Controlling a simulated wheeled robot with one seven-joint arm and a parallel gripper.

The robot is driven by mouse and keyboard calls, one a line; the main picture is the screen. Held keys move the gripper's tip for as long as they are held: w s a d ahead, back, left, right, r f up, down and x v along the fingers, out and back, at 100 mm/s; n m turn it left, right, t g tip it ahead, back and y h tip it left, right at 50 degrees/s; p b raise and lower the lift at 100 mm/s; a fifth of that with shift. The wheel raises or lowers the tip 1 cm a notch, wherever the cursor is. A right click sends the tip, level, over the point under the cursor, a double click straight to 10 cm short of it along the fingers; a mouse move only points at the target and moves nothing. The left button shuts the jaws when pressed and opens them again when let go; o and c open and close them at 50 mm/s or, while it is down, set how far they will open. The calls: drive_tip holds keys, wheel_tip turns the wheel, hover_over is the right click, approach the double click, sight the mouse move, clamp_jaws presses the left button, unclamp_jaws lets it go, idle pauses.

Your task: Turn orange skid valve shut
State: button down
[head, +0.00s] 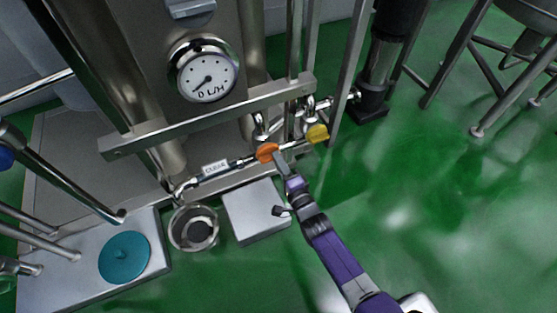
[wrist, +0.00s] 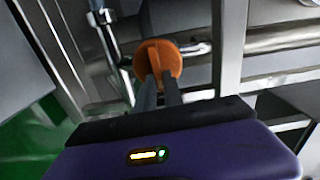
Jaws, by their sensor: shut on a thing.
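The orange skid valve (head: 267,152) sits on the steel pipe below the horizontal crossbar. In the wrist view its round orange handle (wrist: 158,58) has a raised grip across its middle. My gripper (head: 277,160) reaches up to it from the lower right. In the wrist view the two fingers (wrist: 160,85) are close together on the handle's grip, shut on it. The fingers hide the lower part of the handle.
A yellow valve (head: 317,132) is just right of the orange one. A round gauge (head: 206,77) is above. A steel pot (head: 193,228) and a grey box (head: 255,210) stand below left. Green floor (head: 440,200) is open at right.

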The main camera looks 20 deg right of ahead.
drive_tip(key=shift+f+m, duration=0.15)
drive_tip(key=shift+m, duration=0.15)
drive_tip(key=c, duration=1.5)
unclamp_jaws()
drive_tip(key=shift+o, duration=0.2)
drive_tip(key=s+p, duration=0.2)
drive_tip(key=s, duration=0.6)
drive_tip(key=shift+p, duration=0.4)
drive_tip(key=shift+w, duration=0.1)
